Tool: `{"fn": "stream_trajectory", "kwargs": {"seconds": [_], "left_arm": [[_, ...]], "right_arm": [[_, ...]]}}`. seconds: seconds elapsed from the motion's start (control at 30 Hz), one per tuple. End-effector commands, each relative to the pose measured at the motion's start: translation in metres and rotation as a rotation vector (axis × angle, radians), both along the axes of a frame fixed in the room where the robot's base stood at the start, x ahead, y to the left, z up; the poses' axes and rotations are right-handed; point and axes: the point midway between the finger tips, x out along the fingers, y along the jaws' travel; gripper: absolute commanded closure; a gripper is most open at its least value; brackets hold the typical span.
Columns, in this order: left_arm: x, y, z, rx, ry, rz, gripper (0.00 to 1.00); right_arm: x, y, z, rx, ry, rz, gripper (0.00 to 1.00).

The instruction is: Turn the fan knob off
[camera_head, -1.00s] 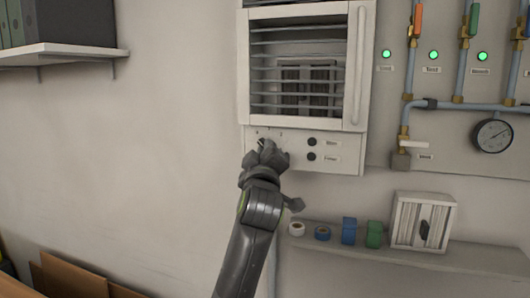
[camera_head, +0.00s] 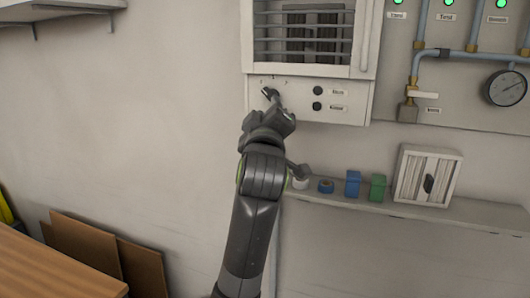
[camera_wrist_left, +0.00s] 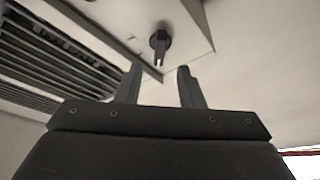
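The white fan unit (camera_head: 362,98) hangs on the wall, with a slatted grille above a control panel. The dark fan knob (camera_head: 267,92) is at the panel's left side. In the left wrist view the fan knob (camera_wrist_left: 160,42) shows as a round base with a narrow handle pointing down in the picture. My left gripper (camera_wrist_left: 157,76) is open and empty. Its two fingers are spread, with the knob ahead of and between their tips, apart from them. In the head view my left gripper (camera_head: 271,110) is just below the knob and partly overlaps the panel's edge.
Two black buttons (camera_head: 317,98) are right of the knob. A shelf (camera_head: 440,213) below holds tape rolls, blue and green items and a small white louvred box (camera_head: 427,175). Pipes and a gauge (camera_head: 505,88) are at right.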

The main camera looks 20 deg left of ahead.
Motion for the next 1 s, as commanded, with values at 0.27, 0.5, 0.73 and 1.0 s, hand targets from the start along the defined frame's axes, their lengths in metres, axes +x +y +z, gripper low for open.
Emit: {"fn": "stream_trajectory", "kwargs": {"seconds": [0.27,0.5,0.73,1.0], "left_arm": [[-0.058,-0.016,-0.022,-0.006,-0.002,-0.004,0.65],[-0.095,-0.025,-0.03,-0.004,-0.002,-0.002,0.65],[-0.11,-0.028,-0.032,-0.001,0.0,0.0,0.65],[-0.112,-0.029,-0.032,0.001,0.001,0.001,0.65]], "right_arm": [[0.0,0.0,-0.034,0.0,0.0,0.0,0.64],[0.0,0.0,-0.05,0.0,0.001,0.0,0.64],[-0.001,0.0,-0.056,0.0,0.001,0.0,0.64],[-0.001,0.0,-0.055,0.0,0.001,0.0,0.64]]}}
